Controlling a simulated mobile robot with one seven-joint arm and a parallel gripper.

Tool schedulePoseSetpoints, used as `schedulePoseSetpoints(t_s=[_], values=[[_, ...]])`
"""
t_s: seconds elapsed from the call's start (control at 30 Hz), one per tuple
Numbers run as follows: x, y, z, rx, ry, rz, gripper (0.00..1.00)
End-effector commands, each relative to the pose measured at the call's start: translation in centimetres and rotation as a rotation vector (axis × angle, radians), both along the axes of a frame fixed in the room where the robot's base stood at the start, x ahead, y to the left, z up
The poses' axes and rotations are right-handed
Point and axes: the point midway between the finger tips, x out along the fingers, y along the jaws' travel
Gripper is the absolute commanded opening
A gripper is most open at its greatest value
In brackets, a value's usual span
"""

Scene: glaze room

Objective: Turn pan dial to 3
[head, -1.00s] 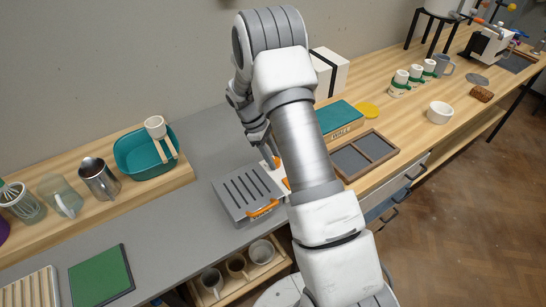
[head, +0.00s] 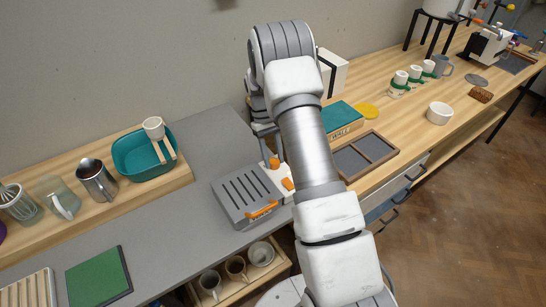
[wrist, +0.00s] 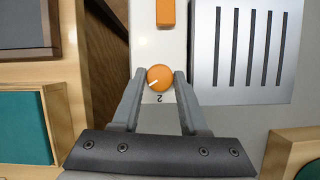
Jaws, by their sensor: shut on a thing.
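The pan dial (wrist: 160,78) is a round orange knob with a white pointer line on the white panel (wrist: 158,45). In the wrist view its pointer aims left and slightly down. An upside-down 2 is printed just below it; no other digits are readable. My gripper (wrist: 160,76) is shut on the dial, one finger on each side. In the head view the dial (head: 274,163) shows at the far end of the panel, and my gripper (head: 266,135) is partly hidden by my arm.
An orange rectangular control (wrist: 166,13) sits on the same panel. A slotted grey plate (head: 245,195) with an orange handle (head: 262,208) adjoins it. A divided tray (head: 365,155) and a teal-topped box (head: 341,115) stand to the right.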

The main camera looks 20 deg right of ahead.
Motion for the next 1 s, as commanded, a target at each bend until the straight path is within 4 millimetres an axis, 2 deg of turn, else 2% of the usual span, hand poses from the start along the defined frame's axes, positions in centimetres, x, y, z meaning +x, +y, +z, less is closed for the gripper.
schedulePoseSetpoints(t_s=[0.67, 0.7, 0.83, 1.0], values=[[-0.06, 0.00, -0.07, 0.001, 0.002, -0.057, 0.00], [-0.06, 0.00, -0.07, 0.001, 0.002, -0.057, 0.51], [-0.05, -0.01, -0.05, 0.000, 0.001, -0.056, 0.73], [-0.02, -0.02, -0.03, 0.001, 0.001, -0.056, 0.73]])
